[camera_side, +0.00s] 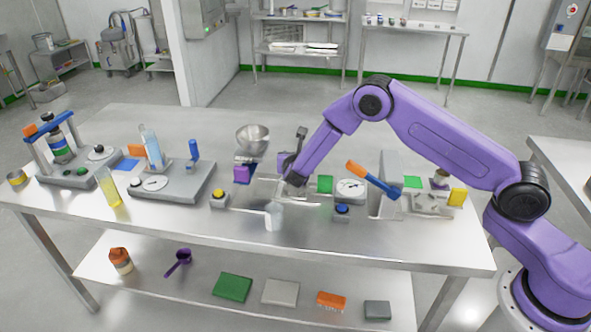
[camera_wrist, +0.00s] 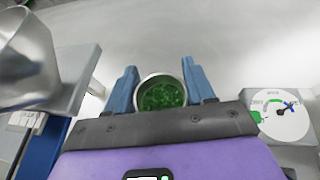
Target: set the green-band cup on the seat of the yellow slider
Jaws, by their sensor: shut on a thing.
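My gripper (camera_wrist: 159,86) has its two blue fingers on either side of a round, metal-rimmed cup (camera_wrist: 161,94) filled with green granules, and is shut on it. The wrist view looks down into the cup, so no band on its outside shows. In the side view my gripper (camera_side: 291,184) is low over the middle of the bench, its fingers too small to make out. A pale cup (camera_side: 274,216) shows just in front of it; I cannot tell if it is the held one. A yellow block (camera_side: 457,197) at the right end may be the yellow slider; its seat is not clear.
A metal bowl (camera_side: 252,139) stands behind left of my gripper. A dial unit (camera_side: 350,189) and an orange-and-blue lever (camera_side: 373,179) stand to the right. A yellow-button box (camera_side: 219,197) is at left. The bench's front strip (camera_side: 350,238) is mostly clear.

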